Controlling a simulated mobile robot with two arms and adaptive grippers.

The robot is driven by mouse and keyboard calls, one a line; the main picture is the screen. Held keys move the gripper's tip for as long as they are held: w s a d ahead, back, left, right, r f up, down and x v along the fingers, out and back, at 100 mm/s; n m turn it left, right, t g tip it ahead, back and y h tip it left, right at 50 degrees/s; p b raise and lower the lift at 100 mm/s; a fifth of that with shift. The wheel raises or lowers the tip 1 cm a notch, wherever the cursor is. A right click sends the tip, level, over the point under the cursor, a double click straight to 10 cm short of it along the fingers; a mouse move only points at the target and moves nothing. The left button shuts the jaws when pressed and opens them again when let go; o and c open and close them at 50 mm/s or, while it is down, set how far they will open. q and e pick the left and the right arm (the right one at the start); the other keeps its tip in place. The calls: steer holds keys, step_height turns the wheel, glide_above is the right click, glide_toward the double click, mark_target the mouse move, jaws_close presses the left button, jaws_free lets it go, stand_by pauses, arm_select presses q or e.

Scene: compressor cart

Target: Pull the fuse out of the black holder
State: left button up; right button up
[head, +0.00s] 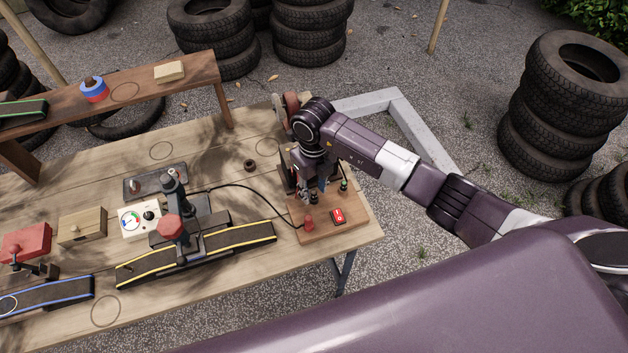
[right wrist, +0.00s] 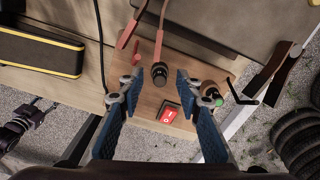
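The black holder (right wrist: 159,74) stands upright on a wooden board (right wrist: 150,104). A fuse in it cannot be made out clearly. My right gripper (right wrist: 156,80) is open, its blue fingers pointing down on either side of the holder, with gaps to it. In the head view my right gripper (head: 322,188) is low over the board (head: 355,226) and partly covers what is there. A dark shape at the lower left of the right wrist view looks like my left gripper (right wrist: 22,122); its fingers are unclear.
A red rocker switch (head: 338,216) and a red post (head: 308,223) are on the board. A green-topped part (right wrist: 218,101) is close to the right finger. A black cable (head: 258,190) runs left.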

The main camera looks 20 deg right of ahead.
steer(key=shift+f, duration=0.15)
steer(key=c, duration=0.8)
jaws_close()
